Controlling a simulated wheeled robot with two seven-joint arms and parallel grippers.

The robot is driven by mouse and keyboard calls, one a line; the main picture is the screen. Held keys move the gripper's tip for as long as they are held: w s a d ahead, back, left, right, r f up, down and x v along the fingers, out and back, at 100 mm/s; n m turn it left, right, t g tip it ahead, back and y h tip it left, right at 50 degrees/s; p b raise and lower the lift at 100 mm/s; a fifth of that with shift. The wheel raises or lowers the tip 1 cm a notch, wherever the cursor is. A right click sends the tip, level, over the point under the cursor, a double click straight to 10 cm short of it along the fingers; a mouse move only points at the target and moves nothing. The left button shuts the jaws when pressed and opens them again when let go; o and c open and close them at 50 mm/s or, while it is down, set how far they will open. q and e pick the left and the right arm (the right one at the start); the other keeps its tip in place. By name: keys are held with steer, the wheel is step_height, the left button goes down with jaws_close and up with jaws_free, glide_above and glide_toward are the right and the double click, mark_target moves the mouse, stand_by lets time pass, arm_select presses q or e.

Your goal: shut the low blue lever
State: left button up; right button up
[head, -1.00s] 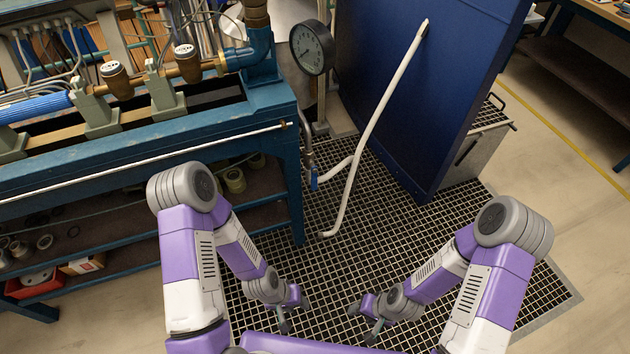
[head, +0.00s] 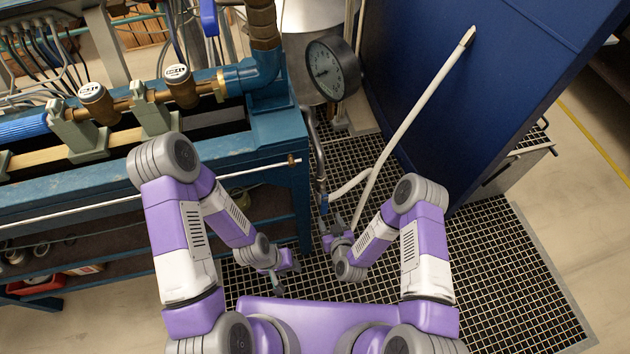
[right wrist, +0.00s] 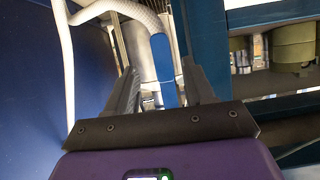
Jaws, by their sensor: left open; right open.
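The low blue lever (head: 324,203) sits on the metal pipe beside the bench's right end, where the white hose joins. In the right wrist view the blue lever (right wrist: 164,72) is a long flat bar, upright in the picture, seen between the open fingers. My right gripper (head: 332,232) is open, just below the lever in the head view; whether a finger touches it I cannot tell. It also shows in the right wrist view (right wrist: 158,85). My left gripper (head: 287,268) is open and empty, lower and to the left, over the floor grating.
The blue test bench (head: 278,135) fills the left side, its leg close to my left arm. A round gauge (head: 332,70) stands above the pipe. The white hose (head: 405,125) runs to a tall blue cabinet (head: 480,75). Grating (head: 480,265) at lower right is clear.

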mark_target(325, 210)
steer(key=shift+w+a+r, duration=0.15)
steer(key=shift+w+a, duration=0.1)
steer(key=shift+w, duration=0.25)
steer(key=shift+w+a+t, duration=0.1)
steer(key=shift+w+t, duration=0.25)
steer(key=shift+t, duration=0.05)
steer(key=b+x, duration=0.2)
steer(key=x, duration=0.3)
steer(key=shift+w+a+f+b, duration=0.2)
steer(key=shift+f+b, duration=0.1)
steer(key=shift+b, duration=0.05)
steer(key=shift+w+a+f, duration=0.1)
steer(key=shift+w+a, duration=0.05)
steer(key=shift+w, duration=0.35)
arm_select(q)
steer(key=f, duration=0.2)
steer(key=shift+w+f, duration=0.25)
steer(key=shift+f, duration=0.05)
arm_select(e)
jaws_close()
